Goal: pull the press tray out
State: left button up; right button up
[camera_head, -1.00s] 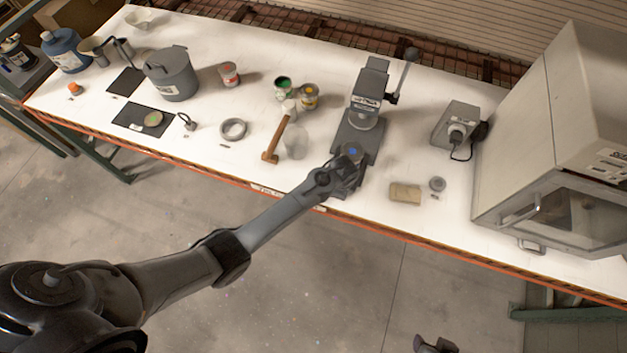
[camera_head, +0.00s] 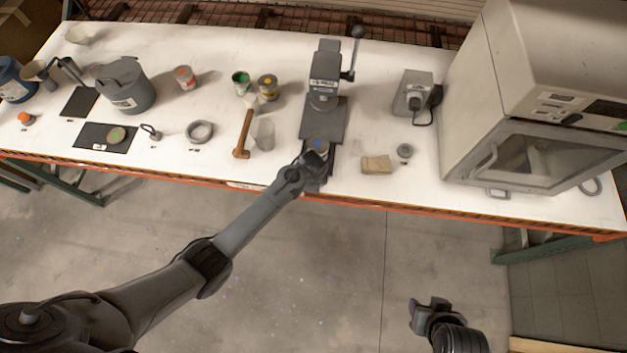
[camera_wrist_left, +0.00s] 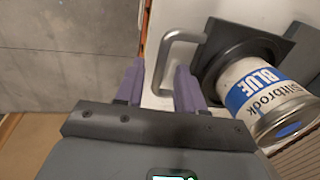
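The press (camera_head: 325,75) stands on the white bench with its dark base plate in front. The press tray (camera_head: 324,168) sticks out from the base towards the bench's front edge. A can with a blue "BLUE" label (camera_wrist_left: 262,95) stands on the tray; its top (camera_head: 318,145) shows in the head view. My left gripper (camera_head: 312,165) is at the tray's front. In the left wrist view its purple fingers (camera_wrist_left: 158,85) are apart, with the bar of the grey tray handle (camera_wrist_left: 165,58) between them. My right gripper (camera_head: 430,306) is empty and open above the floor.
A tan block (camera_head: 377,164) and a small grey round piece (camera_head: 404,150) lie right of the tray. A clear cup (camera_head: 263,134) and a mallet (camera_head: 244,135) are to its left. A large cabinet (camera_head: 490,90) fills the right. The floor before the bench is clear.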

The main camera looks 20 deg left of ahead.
pick_arm(q)
jog(key=shift+r, duration=0.15)
notch_tip(320, 180, up, 10)
jog(key=s, duration=0.2)
jog(key=shift+d+r, duration=0.15)
jog(key=shift+d, duration=0.1)
dwell(0.4)
